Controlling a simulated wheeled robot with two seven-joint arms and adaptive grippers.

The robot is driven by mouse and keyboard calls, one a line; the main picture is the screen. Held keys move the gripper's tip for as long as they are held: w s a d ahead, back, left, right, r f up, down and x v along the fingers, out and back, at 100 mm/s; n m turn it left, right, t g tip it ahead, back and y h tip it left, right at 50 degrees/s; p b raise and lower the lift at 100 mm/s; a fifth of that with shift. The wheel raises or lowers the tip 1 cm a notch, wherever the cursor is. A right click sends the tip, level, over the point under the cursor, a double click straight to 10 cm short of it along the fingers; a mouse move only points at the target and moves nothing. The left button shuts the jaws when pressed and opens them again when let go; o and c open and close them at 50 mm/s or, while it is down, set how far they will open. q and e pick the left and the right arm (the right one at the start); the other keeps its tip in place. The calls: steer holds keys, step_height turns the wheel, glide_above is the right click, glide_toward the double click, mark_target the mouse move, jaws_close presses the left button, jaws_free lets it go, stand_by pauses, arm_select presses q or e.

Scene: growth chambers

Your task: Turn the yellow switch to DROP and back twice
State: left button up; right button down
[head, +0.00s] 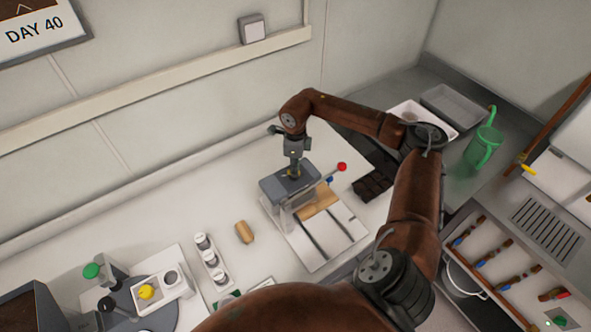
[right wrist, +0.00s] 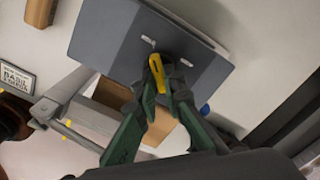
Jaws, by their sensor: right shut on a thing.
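The yellow switch (right wrist: 157,72) is a short yellow lever on the top face of a grey box, between two small pale marks. The grey box (right wrist: 105,38) also shows in the head view (head: 272,188), on a white stand on the bench. My right gripper (right wrist: 168,98) points down onto the box, its green fingers shut on the yellow switch. In the head view the right gripper (head: 294,166) hides most of the switch. I cannot read any DROP label. My left gripper is in neither view.
A red-knobbed lever (head: 341,167) sticks out right of the box. A tan block (head: 244,232) lies to its left, near a rack of small jars (head: 211,260). Dark blocks (head: 372,187) and a green jug (head: 484,146) stand to the right.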

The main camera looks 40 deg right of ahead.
steer(key=c, duration=2)
jaws_free()
steer(key=shift+c, duration=0.2)
step_height(320, 180, up, 12)
